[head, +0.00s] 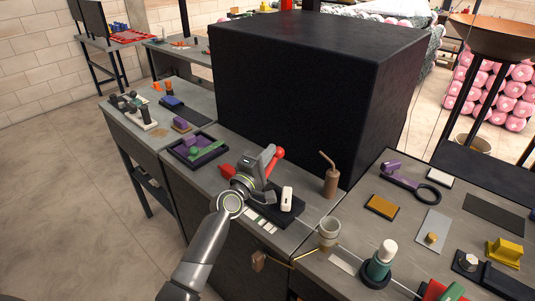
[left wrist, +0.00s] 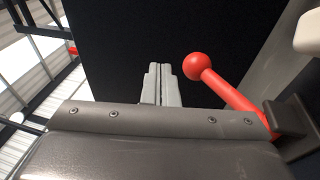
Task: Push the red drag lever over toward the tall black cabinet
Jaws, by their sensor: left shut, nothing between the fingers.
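The red drag lever (head: 277,156) has a round ball on its end and a straight rod rising from a dark base (head: 290,216). In the left wrist view, its red ball (left wrist: 197,66) and rod (left wrist: 240,102) lean up and to the left, just right of my fingers. The tall black cabinet (head: 290,85) stands behind it and also fills the left wrist view's background (left wrist: 120,40). My left gripper (head: 267,153) is shut and empty beside the lever. Its closed fingers also show in the left wrist view (left wrist: 160,84), with a small gap to the ball. My right gripper is not in view.
A white handle (head: 287,199) stands on the same base, right of the lever. A brown bottle with a bent spout (head: 330,180) stands farther right. A dark tray with purple and green pieces (head: 181,155) lies left. A grey cup (head: 329,231) stands at the front right.

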